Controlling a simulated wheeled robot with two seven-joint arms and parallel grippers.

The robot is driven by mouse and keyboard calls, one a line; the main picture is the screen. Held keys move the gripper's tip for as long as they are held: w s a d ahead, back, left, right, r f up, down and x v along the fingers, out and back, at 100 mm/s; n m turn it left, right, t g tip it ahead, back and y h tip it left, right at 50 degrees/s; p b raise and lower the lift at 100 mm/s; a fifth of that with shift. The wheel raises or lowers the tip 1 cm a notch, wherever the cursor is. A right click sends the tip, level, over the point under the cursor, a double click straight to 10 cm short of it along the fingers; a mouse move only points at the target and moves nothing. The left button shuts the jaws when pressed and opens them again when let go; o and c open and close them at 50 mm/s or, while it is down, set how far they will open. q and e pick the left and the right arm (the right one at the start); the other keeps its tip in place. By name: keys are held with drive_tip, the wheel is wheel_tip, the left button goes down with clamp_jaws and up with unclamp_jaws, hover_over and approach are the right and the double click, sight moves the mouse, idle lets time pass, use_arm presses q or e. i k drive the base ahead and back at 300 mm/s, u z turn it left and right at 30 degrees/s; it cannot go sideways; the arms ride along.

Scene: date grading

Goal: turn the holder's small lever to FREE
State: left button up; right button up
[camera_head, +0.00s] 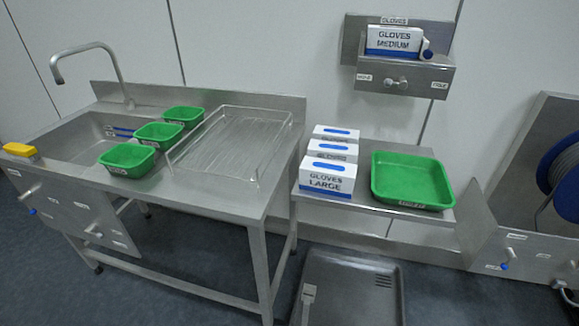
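The glove holder (420,76) is a grey metal box on the wall at the upper right, with a GLOVES label on its back plate. A white and blue GLOVES MEDIUM box (393,42) sits in it. The small lever (397,82) is a pale metal piece at the middle of the holder's front. It looks roughly level, with its pale end towards the left. A small label (364,77) is left of it and another label (439,85) is at the right; their words are too small to read surely. Neither of my grippers is in view.
Below the holder, a shelf (370,152) carries several glove boxes (327,178) and a green tray (412,180). A sink bench with green bins (127,160) and a clear rack (230,145) stands left. Other levers (504,266) and a hose reel (562,180) are right. Wall around the holder is clear.

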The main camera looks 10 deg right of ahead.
sight(402, 82)
drive_tip(key=i, duration=0.8)
drive_tip(key=z, duration=0.75)
